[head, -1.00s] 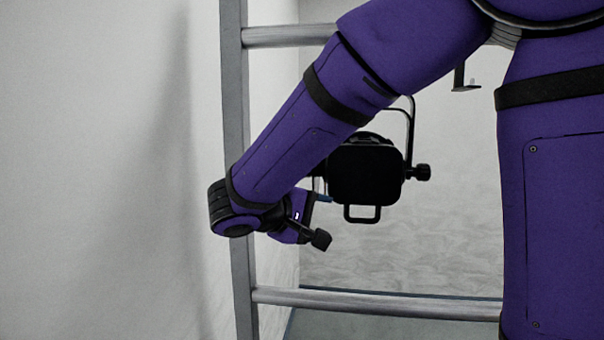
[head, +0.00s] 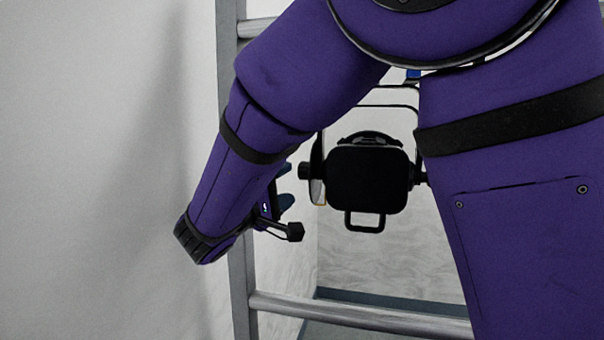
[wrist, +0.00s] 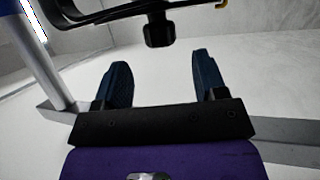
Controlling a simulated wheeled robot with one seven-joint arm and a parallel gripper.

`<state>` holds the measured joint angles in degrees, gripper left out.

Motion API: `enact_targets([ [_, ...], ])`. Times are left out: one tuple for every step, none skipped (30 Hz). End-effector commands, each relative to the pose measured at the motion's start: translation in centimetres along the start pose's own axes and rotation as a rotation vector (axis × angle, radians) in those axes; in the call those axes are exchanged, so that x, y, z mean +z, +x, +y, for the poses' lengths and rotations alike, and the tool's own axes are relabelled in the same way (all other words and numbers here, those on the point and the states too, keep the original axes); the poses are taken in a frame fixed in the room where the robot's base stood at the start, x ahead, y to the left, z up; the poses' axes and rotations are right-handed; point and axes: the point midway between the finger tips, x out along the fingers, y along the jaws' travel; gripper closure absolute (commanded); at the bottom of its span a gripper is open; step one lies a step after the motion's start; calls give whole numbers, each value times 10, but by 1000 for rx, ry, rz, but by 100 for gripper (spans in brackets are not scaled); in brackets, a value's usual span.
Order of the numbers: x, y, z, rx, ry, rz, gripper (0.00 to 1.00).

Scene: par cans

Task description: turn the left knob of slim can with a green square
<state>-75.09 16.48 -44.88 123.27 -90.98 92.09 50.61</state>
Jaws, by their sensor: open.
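A black par can (head: 368,182) hangs in its yoke in the middle of the head view. No green square shows on it. Its left knob (head: 304,171) sticks out on the left side, by the yoke arm. In the wrist view a black knob (wrist: 158,32) shows at the top, under a dark yoke bar. My gripper (wrist: 163,68) is open and empty, its two dark blue fingers apart. The knob lies beyond the fingertips, roughly in line with the gap. In the head view the fingers (head: 287,185) are just left of the knob, partly hidden by my arm.
A grey metal frame has an upright (head: 233,180) behind my forearm and a lower rail (head: 350,314) below the can. A pale wall (head: 90,170) fills the left. The space under the can is open.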

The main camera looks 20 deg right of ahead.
Motion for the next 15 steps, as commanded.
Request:
enact_targets([
  [0,10,0,-1,0,-1,35],
  [0,15,0,0,0,-1,35],
  [0,22,0,0,0,-2,35],
  [0,27,0,-1,0,-1,35],
  [0,31,0,0,0,-1,35],
  [0,37,0,0,-1,-1,35],
  [0,41,0,-1,0,-1,35],
  [0,45,0,-1,0,-1,35],
  [0,49,0,-1,0,-2,35],
  [0,52,0,0,0,-1,35],
  [0,54,0,-1,0,0,35],
  [0,56,0,-1,0,1,35],
  [0,58,0,-1,0,1,35],
  [0,59,0,-1,0,1,35],
  [0,60,0,-1,0,1,35],
])
